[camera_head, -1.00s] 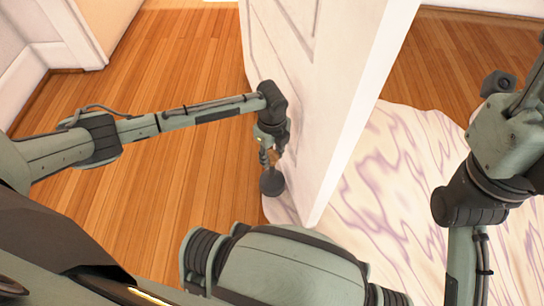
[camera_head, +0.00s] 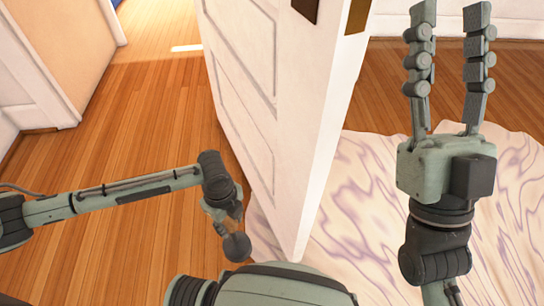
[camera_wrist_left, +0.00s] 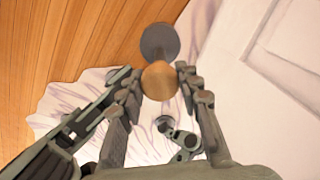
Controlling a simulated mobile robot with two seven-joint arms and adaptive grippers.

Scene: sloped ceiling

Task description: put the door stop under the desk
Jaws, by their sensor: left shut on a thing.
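The door stop (camera_head: 236,246) has a dark grey round end and a wooden part. In the left wrist view its round tan wooden part (camera_wrist_left: 159,80) sits between the fingertips, with the grey disc (camera_wrist_left: 159,41) beyond it. My left gripper (camera_head: 230,226) is shut on the door stop and points down beside the door; its fingers show better in the left wrist view (camera_wrist_left: 158,84). My right gripper (camera_head: 449,12) is open and empty, fingers pointing up in the picture, right of the door. No desk is in view.
A white panelled door (camera_head: 285,120) stands open close to the right of my left gripper. A white rug with purple veins (camera_head: 370,200) lies on the right. Wooden floor (camera_head: 150,120) is clear on the left, with a white door frame (camera_head: 55,95) beyond.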

